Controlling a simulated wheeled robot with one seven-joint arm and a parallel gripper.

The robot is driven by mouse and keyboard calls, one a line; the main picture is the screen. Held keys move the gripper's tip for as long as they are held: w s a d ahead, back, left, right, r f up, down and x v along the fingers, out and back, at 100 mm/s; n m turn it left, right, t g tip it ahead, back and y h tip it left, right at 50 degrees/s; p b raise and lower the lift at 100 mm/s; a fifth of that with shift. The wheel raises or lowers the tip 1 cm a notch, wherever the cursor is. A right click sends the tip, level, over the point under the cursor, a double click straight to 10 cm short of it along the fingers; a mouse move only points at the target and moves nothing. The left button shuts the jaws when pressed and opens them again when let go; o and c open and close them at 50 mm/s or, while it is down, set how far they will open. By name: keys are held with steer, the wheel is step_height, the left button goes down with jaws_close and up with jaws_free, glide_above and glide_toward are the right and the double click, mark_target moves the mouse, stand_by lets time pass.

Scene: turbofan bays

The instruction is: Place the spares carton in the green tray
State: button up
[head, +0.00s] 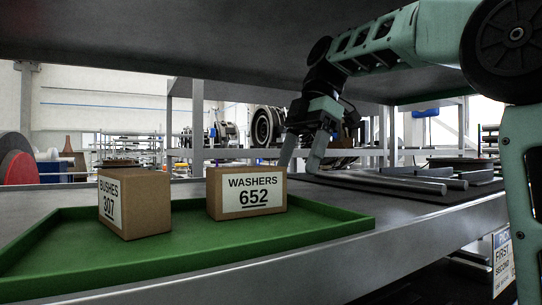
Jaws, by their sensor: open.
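Two brown cardboard cartons stand upright in the green tray (310,226) in the head view. The left one (150,204) is labelled BUSHES 307, and the right one (215,195) is labelled WASHERS 652. No label I can read says spares, so I cannot tell which carton that names. My gripper (300,164) is open, with its fingers pointing down, just right of the WASHERS carton and apparently behind it. Nothing shows between the fingers. The lower left fingertip is close to the carton's upper right corner; I cannot tell whether they touch.
The tray sits on a grey metal shelf (440,212), with another shelf deck (200,40) overhead. Several metal rods (400,184) lie on a dark mat to the right. The tray is bare to the right of the WASHERS carton and at its front left.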

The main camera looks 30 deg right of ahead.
steer(key=shift+d, duration=1.5)
